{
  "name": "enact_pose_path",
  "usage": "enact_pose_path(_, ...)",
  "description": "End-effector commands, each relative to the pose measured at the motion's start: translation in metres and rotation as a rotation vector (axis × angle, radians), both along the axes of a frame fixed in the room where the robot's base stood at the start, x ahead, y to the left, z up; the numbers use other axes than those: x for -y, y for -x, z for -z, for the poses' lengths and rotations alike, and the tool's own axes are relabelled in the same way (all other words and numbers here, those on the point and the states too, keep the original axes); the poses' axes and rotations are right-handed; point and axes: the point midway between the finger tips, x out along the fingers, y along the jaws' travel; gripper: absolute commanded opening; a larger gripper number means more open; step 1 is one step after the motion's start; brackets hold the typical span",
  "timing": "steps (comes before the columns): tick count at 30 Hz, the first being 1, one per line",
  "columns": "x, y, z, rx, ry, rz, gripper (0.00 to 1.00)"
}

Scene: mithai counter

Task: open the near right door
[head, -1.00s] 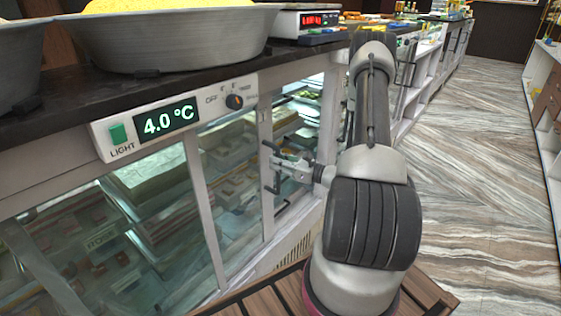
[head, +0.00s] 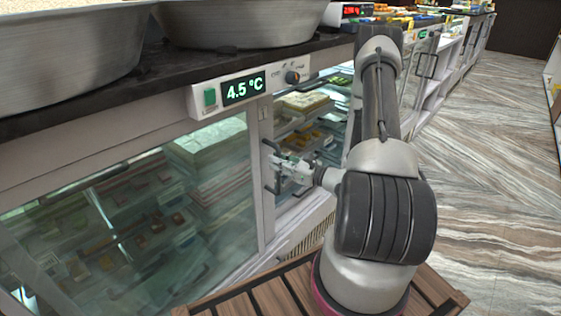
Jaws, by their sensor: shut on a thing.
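The near right door is a sliding glass door with a pale frame (head: 262,190) on the front of the display case. Its dark bar handle (head: 267,168) stands on the door's right stile. My gripper (head: 277,166) is shut on that handle, reaching in from the right. To the right of the stile is an open gap, where trays of sweets (head: 303,103) show without the door in front. The far side of the gap is hidden behind my arm.
A control panel (head: 250,88) above the glass reads 4.5 °C. Large metal bowls (head: 245,22) stand on the dark counter (head: 110,85). A red-lit scale (head: 350,12) is further along. The marble-patterned floor (head: 485,180) at right is clear.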

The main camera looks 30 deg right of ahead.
Motion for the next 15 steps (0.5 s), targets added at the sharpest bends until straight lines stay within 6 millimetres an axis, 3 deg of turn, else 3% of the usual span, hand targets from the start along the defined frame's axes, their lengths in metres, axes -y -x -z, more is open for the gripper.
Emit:
enact_pose_path(10,-0.0008,0.0007,0.0003,-0.001,-0.002,-0.001,0.00)
enact_pose_path(11,-0.0008,0.0007,0.0003,-0.001,-0.002,-0.001,0.20)
enact_pose_path(13,-0.0007,0.0006,0.0002,-0.001,-0.002,-0.001,0.33)
enact_pose_path(15,-0.0005,0.0004,0.0002,-0.001,-0.001,0.000,0.37)
